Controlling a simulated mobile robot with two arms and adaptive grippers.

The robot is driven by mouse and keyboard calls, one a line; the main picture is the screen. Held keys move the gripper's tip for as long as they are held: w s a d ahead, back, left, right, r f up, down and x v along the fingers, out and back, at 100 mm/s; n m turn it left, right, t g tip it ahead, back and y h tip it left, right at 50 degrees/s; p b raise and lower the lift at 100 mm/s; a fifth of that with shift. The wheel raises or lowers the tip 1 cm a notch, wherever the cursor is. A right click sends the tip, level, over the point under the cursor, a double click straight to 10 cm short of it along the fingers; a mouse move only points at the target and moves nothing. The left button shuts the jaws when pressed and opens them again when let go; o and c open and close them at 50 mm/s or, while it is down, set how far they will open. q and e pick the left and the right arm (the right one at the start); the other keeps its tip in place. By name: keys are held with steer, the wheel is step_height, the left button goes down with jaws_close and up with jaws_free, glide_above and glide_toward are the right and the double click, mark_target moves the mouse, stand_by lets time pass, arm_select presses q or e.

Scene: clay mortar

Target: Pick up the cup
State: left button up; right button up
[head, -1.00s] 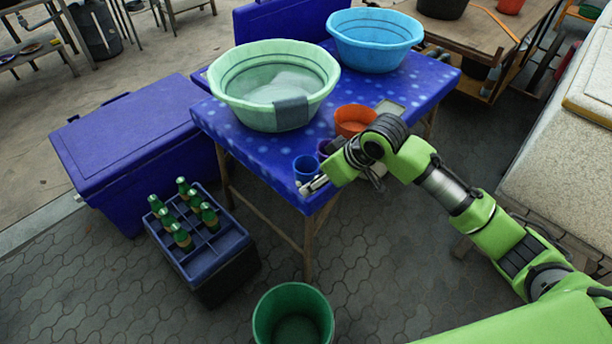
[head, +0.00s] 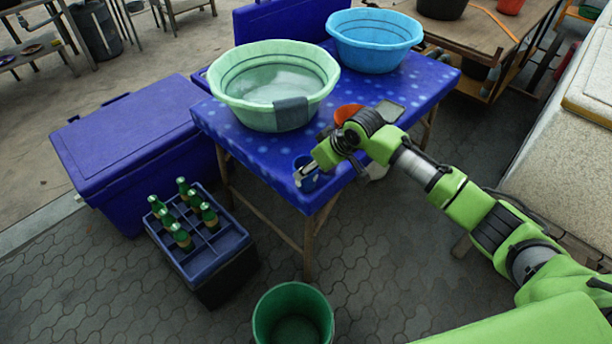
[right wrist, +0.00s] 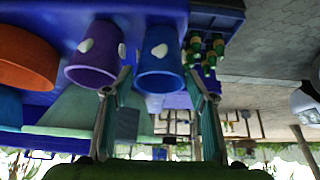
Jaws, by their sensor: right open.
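A blue cup (head: 304,161) stands on the blue speckled table (head: 240,135) near its front corner, partly covered by my right gripper (head: 307,173) in the head view. The right wrist view, which is upside down, shows the blue cup (right wrist: 160,62) between the two spread fingers of my right gripper (right wrist: 160,84). The fingers flank the cup; I cannot tell whether either touches it. A purple cup (right wrist: 93,58) is close beside it, with one finger near the gap between the cups. The purple cup is hidden in the head view. My left gripper is not in view.
An orange bowl (head: 346,114) sits behind my right gripper; it also shows in the wrist view (right wrist: 25,60). A green basin (head: 330,90) and a blue basin (head: 375,60) fill the table's back.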

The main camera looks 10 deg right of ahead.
steer(key=x, duration=0.4)
steer(key=c, duration=0.8)
steer(key=shift+r, duration=0.1)
